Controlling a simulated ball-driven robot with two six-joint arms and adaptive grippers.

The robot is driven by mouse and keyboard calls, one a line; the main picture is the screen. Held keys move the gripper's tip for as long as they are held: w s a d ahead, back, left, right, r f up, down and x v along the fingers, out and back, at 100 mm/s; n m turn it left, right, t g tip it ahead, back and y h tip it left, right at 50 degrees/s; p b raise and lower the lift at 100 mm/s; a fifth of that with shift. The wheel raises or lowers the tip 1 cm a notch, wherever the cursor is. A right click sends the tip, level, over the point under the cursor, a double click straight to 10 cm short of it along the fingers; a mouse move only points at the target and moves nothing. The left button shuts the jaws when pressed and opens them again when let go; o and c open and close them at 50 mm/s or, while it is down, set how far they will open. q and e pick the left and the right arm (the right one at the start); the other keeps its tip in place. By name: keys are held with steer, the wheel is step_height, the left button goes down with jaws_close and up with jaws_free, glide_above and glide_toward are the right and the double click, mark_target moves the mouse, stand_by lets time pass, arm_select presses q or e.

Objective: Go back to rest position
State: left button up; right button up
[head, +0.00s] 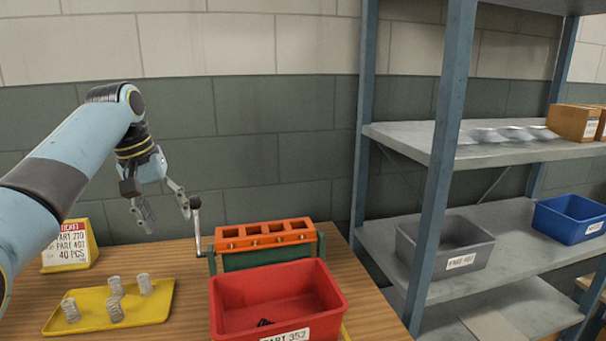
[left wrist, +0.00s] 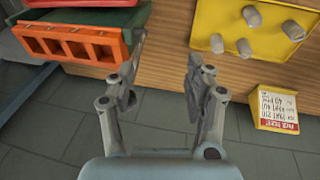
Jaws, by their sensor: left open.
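My left gripper (head: 168,213) is open and empty in the head view, above the wooden table (head: 180,257) between the yellow tray and the coiler. In the left wrist view its two fingers (left wrist: 168,75) stand apart with only table and floor behind them. The spring coiler has an orange block with several square pockets (head: 265,235) and a crank handle (head: 196,215) on its left; one fingertip appears close to the crank knob, and I cannot tell whether they touch. The orange block also shows in the left wrist view (left wrist: 72,45). My right gripper is not in view.
A yellow tray (head: 158,311) holds several springs. A yellow ticket stand (head: 70,247) is behind it. A red bin (head: 228,310) stands in front of the coiler. A shelf rack at right holds a grey bin (head: 475,263), a blue bin (head: 570,219) and cardboard boxes (head: 572,122).

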arm_select(q)
steer(key=s+f+m+y, duration=0.1)
steer(key=s+f, duration=0.5)
steer(key=s, duration=0.4)
steer(key=s+f+m+y, duration=0.1)
steer(key=s+f, duration=0.6)
steer(key=s, duration=0.3)
steer(key=s+d+r+m+t, duration=0.1)
steer(key=s+r+m, duration=0.15)
steer(key=s, duration=1.65)
steer(key=s+a+f+b, duration=0.1)
steer(key=f+b, duration=0.2)
steer(key=f, duration=0.9)
steer(key=s+a+f+g+b, duration=0.1)
steer(key=s+f+b, duration=0.15)
steer(key=f, duration=1.05)
steer(key=s+a+f+b, duration=0.1)
steer(key=f+b, duration=0.2)
steer(key=f, duration=0.9)
steer(key=s+f+g+b, duration=0.1)
steer(key=s+f+b, duration=0.4)
steer(key=s+f, duration=1.2)
steer(key=shift+a+f+n, duration=0.2)
steer(key=shift+f+n, duration=0.15)
steer(key=shift+f, duration=0.4)
